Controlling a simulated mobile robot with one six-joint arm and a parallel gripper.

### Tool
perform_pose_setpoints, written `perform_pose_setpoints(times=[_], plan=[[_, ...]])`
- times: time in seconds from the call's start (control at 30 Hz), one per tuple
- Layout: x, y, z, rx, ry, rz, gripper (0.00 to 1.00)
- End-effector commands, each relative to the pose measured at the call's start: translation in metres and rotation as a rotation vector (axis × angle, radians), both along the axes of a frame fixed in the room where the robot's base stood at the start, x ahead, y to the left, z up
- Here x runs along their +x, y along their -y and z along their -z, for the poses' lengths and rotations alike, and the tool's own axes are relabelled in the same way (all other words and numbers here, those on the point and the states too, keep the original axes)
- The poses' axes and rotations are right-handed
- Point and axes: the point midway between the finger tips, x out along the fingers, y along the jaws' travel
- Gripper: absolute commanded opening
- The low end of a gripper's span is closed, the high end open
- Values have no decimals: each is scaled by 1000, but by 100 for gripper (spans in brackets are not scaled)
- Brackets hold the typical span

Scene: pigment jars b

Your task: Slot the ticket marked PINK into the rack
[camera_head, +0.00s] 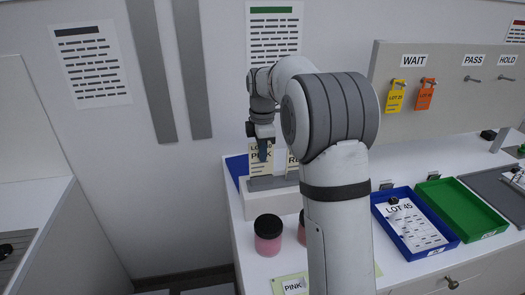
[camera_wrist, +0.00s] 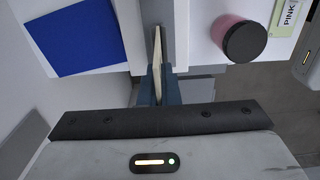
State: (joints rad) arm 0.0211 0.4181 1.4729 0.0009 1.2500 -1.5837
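The cream ticket marked PINK (camera_head: 256,169) stands upright at the grey rack (camera_head: 262,184), its lower edge at the rack's top. I cannot tell whether it is seated in a slot. My gripper (camera_head: 263,150) is at its upper part, one dark blue finger covering some of the print. In the wrist view the ticket (camera_wrist: 157,50) shows edge-on as a thin cream strip between the two fingers of my gripper (camera_wrist: 158,80), which are closed on it. A second ticket (camera_head: 292,166), with letters starting RE, stands beside it, partly hidden by my arm.
A pink jar with a black lid (camera_head: 268,236) stands in front of the rack, near a PINK label (camera_head: 294,287). Another jar is mostly hidden by my arm. A blue tray (camera_head: 455,240) and a green tray (camera_head: 480,228) lie at the right. Tags hang under WAIT (camera_head: 413,61).

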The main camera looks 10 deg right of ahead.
Motion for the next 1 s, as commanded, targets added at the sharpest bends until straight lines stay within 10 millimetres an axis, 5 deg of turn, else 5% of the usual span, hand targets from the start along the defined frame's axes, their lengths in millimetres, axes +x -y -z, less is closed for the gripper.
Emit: perform_pose_setpoints(times=[1.0], plan=[[0, 1, 32, 0, -1, 2, 0]])
